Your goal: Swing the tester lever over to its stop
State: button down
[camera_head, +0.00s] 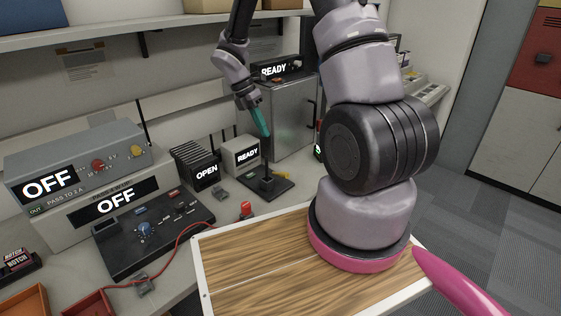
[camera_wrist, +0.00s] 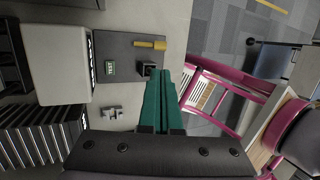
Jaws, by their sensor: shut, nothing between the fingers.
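The tester is a flat dark plate (camera_head: 256,189) on the bench beside the READY box. In the wrist view the yellow handle (camera_wrist: 150,45) lies sideways just beyond the black hub (camera_wrist: 148,69). My gripper (camera_head: 266,136) has teal fingers and is shut and empty, pointing down above the tester. In the wrist view its fingertips (camera_wrist: 164,75) appear beside the hub; contact cannot be told.
The READY box (camera_head: 242,154) and black finned OPEN box (camera_head: 197,165) stand left of the tester. A grey cabinet (camera_head: 287,122) stands behind it. A red-tipped lead (camera_head: 246,209) lies in front. Two OFF units stand at left.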

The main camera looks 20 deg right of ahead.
aim_at(280, 173)
jog(key=x, duration=1.4)
